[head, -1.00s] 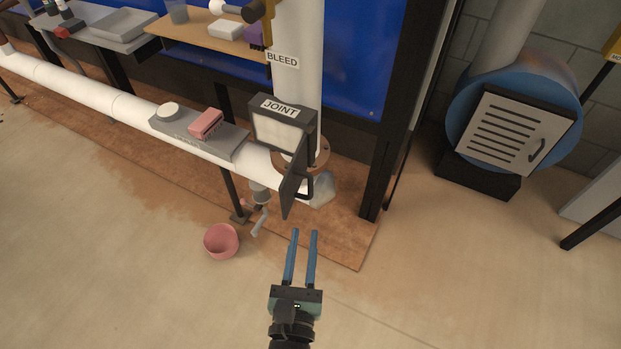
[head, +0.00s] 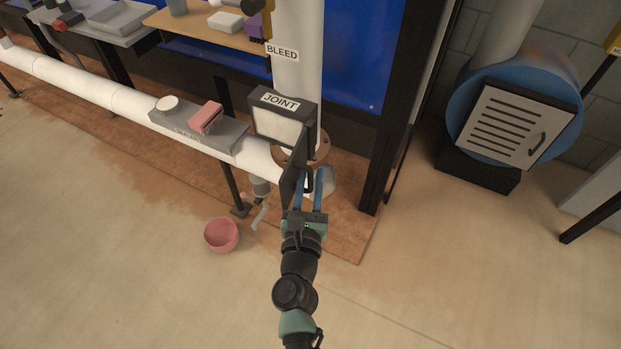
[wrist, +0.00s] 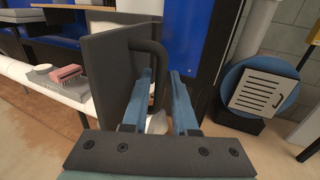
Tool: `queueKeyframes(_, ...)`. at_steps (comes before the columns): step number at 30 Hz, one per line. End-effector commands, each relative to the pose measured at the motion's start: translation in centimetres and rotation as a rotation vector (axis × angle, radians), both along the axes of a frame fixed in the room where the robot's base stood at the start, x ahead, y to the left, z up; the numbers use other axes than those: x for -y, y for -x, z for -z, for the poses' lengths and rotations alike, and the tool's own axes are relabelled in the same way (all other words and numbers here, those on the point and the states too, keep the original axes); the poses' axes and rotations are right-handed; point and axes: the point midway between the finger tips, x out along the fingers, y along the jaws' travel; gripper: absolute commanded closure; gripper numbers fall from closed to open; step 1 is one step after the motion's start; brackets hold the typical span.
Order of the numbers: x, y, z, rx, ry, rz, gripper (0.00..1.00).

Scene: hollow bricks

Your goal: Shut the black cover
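The black cover (head: 292,180) hangs open on the box labelled JOINT (head: 283,103), swung out from its pale front. In the wrist view the cover (wrist: 108,68) is a dark upright panel at left, with a black bar handle (wrist: 158,65) on its right face. My gripper (head: 318,178) is at the handle, on the cover's right side. In the wrist view the two blue fingers of my gripper (wrist: 161,76) are apart, and the handle bar shows between them. I cannot tell whether either finger touches it.
A white pipe (head: 85,88) with a grey tray (head: 190,135) runs left from the joint. A pink bowl (head: 221,234) sits on the floor at left. A blue round housing with a slatted white door (head: 515,128) stands at right. The front floor is clear.

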Motion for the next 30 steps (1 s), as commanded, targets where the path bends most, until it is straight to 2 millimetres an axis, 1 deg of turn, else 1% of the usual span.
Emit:
queueKeyframes(4,0.02,0.01,-0.01,0.0,0.0,0.0,0.73)
queueKeyframes(8,0.01,0.02,-0.01,0.0,0.0,0.0,0.97)
queueKeyframes(9,0.01,0.02,-0.01,0.0,0.0,0.0,1.0)
queueKeyframes(30,-0.01,0.04,-0.01,0.0,0.0,0.0,1.0)
